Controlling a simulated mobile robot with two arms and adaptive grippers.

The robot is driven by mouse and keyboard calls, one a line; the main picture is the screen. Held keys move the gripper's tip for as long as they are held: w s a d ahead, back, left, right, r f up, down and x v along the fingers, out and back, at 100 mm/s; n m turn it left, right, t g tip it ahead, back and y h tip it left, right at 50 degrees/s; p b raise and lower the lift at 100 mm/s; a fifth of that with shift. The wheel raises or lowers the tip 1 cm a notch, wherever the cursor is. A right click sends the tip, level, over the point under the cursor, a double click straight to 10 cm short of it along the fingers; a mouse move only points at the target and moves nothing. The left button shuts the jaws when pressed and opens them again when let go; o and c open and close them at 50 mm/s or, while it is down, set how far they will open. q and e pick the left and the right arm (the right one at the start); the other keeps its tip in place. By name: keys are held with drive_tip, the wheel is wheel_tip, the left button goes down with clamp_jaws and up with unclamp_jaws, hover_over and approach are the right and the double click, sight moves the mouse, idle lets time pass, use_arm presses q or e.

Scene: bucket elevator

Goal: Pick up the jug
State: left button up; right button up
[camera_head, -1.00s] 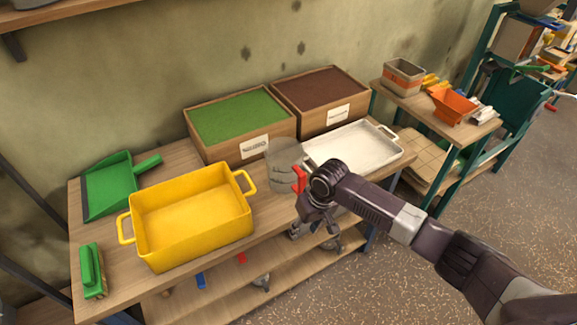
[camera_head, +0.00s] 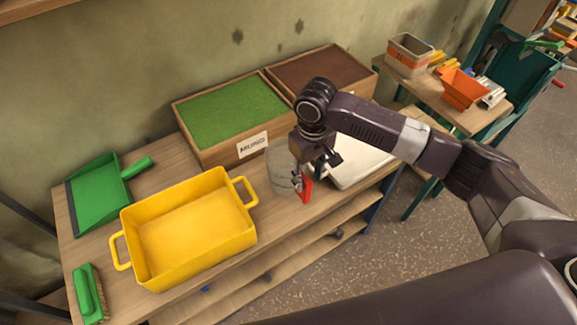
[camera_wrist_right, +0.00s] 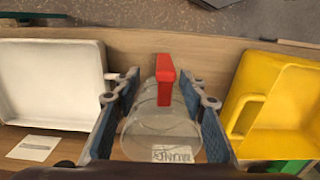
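The jug (camera_head: 281,172) is clear and see-through, with a red handle (camera_head: 306,190). It stands on the wooden bench between the yellow tray and the white tray. My right gripper (camera_head: 318,165) points down close to the jug on its handle side. In the right wrist view the jug (camera_wrist_right: 160,128) lies between two spread blue-padded fingers, with the red handle (camera_wrist_right: 165,82) in the gap between the fingertips. The right gripper (camera_wrist_right: 163,98) is open, and clear gaps show between the fingers and the handle. My left gripper is not in view.
A yellow tray (camera_head: 243,240) stands left of the jug, and a white tray (camera_head: 352,178) is to its right, partly hidden by my arm. Boxes with green (camera_head: 200,158) and brown filling stand behind. A green dustpan (camera_head: 97,198) and brush (camera_head: 88,292) lie at the left.

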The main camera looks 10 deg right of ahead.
sight(307, 187)
drive_tip(key=f+p, duration=0.1)
drive_tip(key=f, duration=0.2)
drive_tip(key=shift+s+a+f+p, duration=0.2)
drive_tip(key=shift+s+f+p, duration=0.1)
drive_tip(key=shift+s+p, duration=0.1)
wheel_tip(307, 187, down, 3)
drive_tip(key=shift+w+r, duration=0.1)
drive_tip(key=shift+r, duration=0.05)
drive_tip(key=shift+f+p, duration=0.3)
drive_tip(key=shift+f, duration=0.1)
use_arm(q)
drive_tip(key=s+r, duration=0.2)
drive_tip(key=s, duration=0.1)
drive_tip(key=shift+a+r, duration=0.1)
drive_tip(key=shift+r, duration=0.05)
use_arm(e)
clamp_jaws()
drive_tip(key=shift+w, duration=0.1)
